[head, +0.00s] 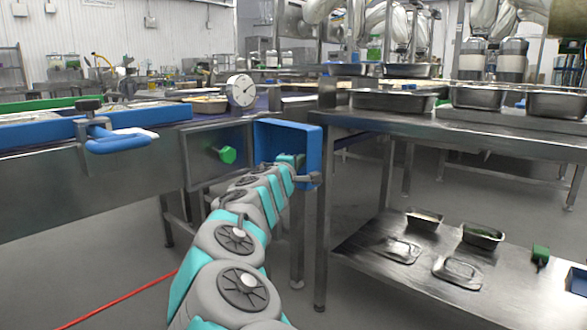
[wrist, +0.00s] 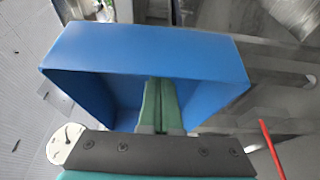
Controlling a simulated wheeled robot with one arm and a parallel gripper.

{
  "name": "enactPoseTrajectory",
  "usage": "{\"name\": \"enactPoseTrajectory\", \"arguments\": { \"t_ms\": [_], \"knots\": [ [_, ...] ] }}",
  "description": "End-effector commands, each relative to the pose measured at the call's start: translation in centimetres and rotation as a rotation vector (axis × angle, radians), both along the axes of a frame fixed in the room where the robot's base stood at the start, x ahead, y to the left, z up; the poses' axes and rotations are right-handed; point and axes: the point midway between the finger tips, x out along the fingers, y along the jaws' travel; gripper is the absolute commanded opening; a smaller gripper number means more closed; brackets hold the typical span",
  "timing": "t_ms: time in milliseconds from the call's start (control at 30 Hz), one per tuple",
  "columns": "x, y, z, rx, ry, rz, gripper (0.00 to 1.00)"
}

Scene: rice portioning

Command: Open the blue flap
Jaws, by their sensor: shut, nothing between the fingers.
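The blue flap (head: 312,152) is a shallow, hollow box shape at the right end of the steel conveyor side, beside the table leg. It stands out at an angle from the steel panel. In the wrist view the blue flap (wrist: 150,50) fills the upper middle, with its rim and hollow side facing me. My gripper (head: 290,160) is at the flap's hollow side in the head view. In the wrist view its green fingers (wrist: 160,103) are together, with nothing between them, and reach into the hollow. I cannot tell whether the fingertips touch the blue wall.
A green knob (head: 228,154) sits on the steel panel left of the flap. A dial scale (head: 241,90) stands above it. A steel table (head: 470,133) with trays is at the right, its lower shelf holding several small trays. A red line (head: 120,300) crosses the floor.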

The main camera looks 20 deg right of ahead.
Motion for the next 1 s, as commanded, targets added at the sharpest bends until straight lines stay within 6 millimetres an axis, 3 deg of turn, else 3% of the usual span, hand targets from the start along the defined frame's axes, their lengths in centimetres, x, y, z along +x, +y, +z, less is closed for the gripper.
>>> {"name": "enactPoseTrajectory", "arguments": {
  "t_ms": [333, 1000],
  "knots": [
    [0.9, -1.3, -0.2, 0.001, 0.003, -0.002, 0.0],
    [0.8, -1.2, -0.1, 0.0, 0.001, -0.001, 0.0]
  ]
}}
